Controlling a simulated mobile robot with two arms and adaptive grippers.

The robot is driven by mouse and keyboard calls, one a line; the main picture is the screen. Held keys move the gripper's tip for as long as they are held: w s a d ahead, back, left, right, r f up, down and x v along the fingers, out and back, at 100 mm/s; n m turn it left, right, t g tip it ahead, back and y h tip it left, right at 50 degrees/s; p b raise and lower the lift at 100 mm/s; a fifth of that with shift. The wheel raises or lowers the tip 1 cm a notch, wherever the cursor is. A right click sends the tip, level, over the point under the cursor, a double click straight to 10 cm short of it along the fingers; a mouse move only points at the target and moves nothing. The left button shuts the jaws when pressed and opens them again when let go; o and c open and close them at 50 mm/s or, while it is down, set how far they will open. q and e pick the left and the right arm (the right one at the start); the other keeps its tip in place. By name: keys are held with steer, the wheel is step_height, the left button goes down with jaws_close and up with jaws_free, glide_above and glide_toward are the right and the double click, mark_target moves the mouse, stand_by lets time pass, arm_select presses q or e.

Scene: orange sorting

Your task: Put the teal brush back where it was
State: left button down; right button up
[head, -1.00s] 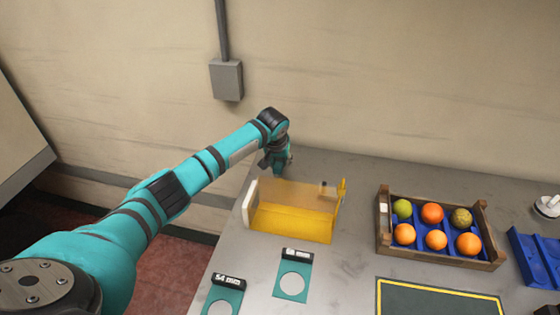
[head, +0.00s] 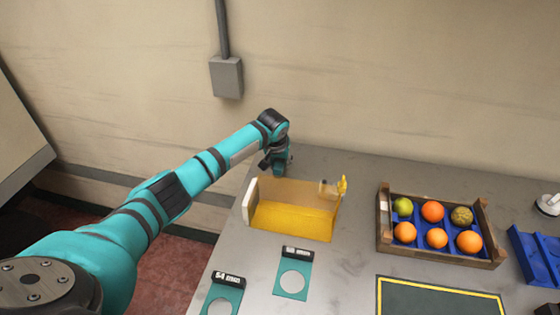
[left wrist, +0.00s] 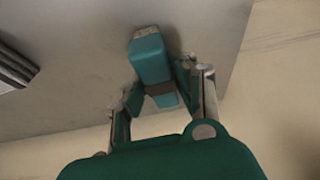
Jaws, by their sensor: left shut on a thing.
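The teal brush (left wrist: 150,58) shows in the left wrist view as a teal block with a dark band and a pale end. My left gripper (left wrist: 155,94) is shut on it, one finger on each side. The pale end points away from the gripper, toward the grey table top (left wrist: 75,75). In the head view my left gripper (head: 275,168) is over the table's back left part, just behind the yellow bin. The brush cannot be made out clearly there. I cannot tell whether it touches the table. My right gripper is in neither view.
A yellow bin (head: 290,220) with see-through upper walls stands in front of the gripper. Two teal gauge plates (head: 280,292) lie nearer. A wooden crate (head: 440,255) of several fruits, a blue tray (head: 530,255) and a yellow-edged dark mat (head: 440,300) are right. The wall is behind.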

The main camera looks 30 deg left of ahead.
arm_select(q)
steer(key=c, duration=1)
jaws_free()
steer(key=o, duration=0.4)
steer(key=shift+o, duration=0.2)
steer(key=shift+r, duration=0.15)
step_height(320, 180, up, 8)
steer(key=p, duration=0.8)
steer(key=shift+f, duration=0.2)
